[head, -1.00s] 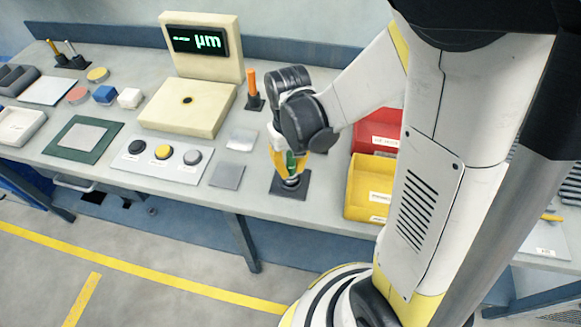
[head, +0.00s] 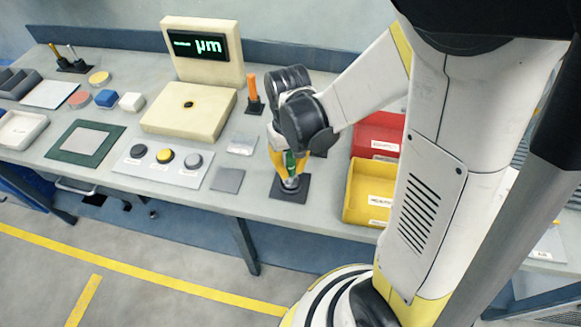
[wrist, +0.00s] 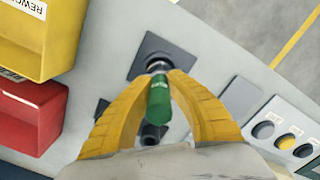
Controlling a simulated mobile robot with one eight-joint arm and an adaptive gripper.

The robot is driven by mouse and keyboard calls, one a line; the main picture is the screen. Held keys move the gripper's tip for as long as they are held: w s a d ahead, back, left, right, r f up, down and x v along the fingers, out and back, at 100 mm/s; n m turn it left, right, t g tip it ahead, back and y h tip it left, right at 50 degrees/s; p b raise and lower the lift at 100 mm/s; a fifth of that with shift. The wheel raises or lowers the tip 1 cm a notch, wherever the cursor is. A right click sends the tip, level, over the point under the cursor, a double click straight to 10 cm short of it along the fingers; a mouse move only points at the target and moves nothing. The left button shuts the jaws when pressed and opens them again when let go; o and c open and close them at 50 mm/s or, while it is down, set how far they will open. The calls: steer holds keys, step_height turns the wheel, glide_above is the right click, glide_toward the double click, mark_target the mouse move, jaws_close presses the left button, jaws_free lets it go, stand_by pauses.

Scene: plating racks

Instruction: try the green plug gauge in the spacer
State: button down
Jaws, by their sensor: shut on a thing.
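The green plug gauge (head: 290,160) is upright between the yellow fingers of my gripper (head: 288,168). In the wrist view its green handle (wrist: 158,97) sits between my gripper's fingertips (wrist: 160,78), which are shut on it. The small grey metal spacer (head: 291,184) stands on a dark square pad (head: 283,193) directly below. In the wrist view the gauge's metal end points to the middle of the pad (wrist: 143,62). The fingers and handle partly hide the spacer, so I cannot tell how far the gauge's end is in its bore.
A yellow bin (head: 366,195) and a red bin (head: 378,135) stand right of my gripper. An orange-handled gauge (head: 254,92) stands behind it. A button panel (head: 148,170), a grey plate (head: 228,180) and the µm display unit (head: 190,108) are to the left.

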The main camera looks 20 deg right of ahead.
mark_target(290, 153)
steer(key=shift+r+p, duration=2.2)
steer(key=shift+r, duration=0.85)
